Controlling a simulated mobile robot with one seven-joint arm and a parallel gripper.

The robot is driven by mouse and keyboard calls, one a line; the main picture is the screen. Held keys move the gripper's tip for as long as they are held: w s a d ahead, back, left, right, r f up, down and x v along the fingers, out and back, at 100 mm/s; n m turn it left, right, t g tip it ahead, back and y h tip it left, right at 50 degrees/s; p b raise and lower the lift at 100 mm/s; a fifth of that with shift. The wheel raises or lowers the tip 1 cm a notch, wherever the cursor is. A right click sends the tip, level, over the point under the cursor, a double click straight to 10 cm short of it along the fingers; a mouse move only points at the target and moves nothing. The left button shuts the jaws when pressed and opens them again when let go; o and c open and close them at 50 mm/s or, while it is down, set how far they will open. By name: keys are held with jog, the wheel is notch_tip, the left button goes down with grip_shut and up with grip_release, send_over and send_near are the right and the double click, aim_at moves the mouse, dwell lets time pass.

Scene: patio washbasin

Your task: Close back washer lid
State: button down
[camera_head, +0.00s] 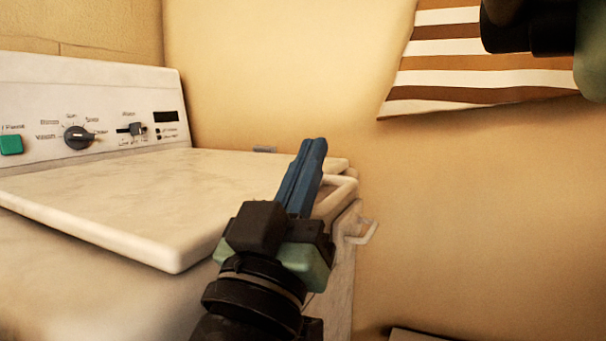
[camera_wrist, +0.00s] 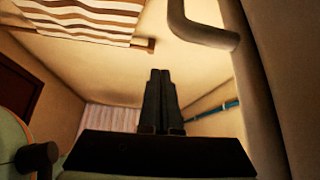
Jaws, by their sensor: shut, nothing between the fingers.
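The washer (camera_head: 70,270) fills the left of the head view, with its control panel (camera_head: 95,110) at the back. A wide white marbled lid (camera_head: 130,195) lies almost flat on top, and its near edge casts a shadow on the body below. I cannot tell whether it is fully down. My gripper (camera_head: 314,142) is at the lid's right side, its blue fingers together and empty, pointing up and away. It hides part of the lid's right edge. In the wrist view the dark fingers (camera_wrist: 160,72) are also together, with nothing between them.
A pale rim (camera_head: 335,195) and small handle (camera_head: 368,231) stick out at the washer's right side. A bent pale bar (camera_wrist: 205,35) is close at the upper right of the wrist view. A striped cloth (camera_head: 470,55) hangs on the wall. Open space lies right of the washer.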

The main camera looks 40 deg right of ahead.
jog(key=b+v, duration=0.2)
jog(key=v, duration=1.1)
jog(key=shift+w, duration=0.1)
